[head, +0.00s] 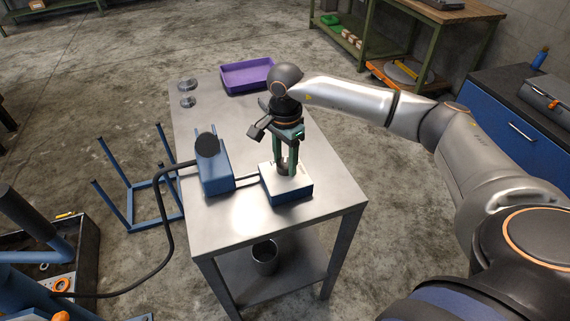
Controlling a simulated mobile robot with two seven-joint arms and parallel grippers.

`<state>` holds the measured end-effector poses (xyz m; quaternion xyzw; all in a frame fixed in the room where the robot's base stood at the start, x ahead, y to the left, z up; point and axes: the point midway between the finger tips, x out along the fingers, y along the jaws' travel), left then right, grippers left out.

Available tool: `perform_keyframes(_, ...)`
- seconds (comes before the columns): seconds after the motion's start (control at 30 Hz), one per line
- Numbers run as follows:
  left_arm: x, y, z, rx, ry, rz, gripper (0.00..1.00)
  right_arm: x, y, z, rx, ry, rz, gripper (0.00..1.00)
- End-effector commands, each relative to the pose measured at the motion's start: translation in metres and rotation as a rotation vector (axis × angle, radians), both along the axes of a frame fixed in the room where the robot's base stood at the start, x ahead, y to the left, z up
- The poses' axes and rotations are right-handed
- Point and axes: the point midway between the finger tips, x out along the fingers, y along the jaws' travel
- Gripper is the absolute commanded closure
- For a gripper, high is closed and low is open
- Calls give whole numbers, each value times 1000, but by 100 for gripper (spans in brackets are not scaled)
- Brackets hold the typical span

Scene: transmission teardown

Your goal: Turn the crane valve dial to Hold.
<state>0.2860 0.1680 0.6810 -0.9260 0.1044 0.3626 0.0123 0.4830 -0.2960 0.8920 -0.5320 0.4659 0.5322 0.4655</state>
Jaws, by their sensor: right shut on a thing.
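A blue box with a pale top (287,182) stands near the middle of the metal table and looks like the crane valve box. My right gripper (286,169) points straight down over it, its green fingers shut on a small grey upright part that I take to be the dial (284,164). The fingers hide most of this part, and no Hold mark can be read. A second blue box (214,173) with a black round cap stands to the left, joined by a short dark line. My left gripper is not in view.
The metal table (235,220) is bare at its front. A purple tray (247,87) lies at its back, and a shiny spool-like part (187,97) at its back left. A black hose (167,215) drops off the left side. A metal cup (264,257) stands on the lower shelf.

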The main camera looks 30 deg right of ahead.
Motion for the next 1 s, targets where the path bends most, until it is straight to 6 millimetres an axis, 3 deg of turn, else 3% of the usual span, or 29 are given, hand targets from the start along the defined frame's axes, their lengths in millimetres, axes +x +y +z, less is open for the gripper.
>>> perform_keyframes(0.23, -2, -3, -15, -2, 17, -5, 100, 1, 0, 0, 1, -4, 205, 100)
perform_keyframes(0.5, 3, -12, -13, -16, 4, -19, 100, 1, 0, 0, 2, -4, 358, 100)
perform_keyframes(1.0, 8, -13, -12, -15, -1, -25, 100, 1, 0, 2, 2, -4, 435, 100)
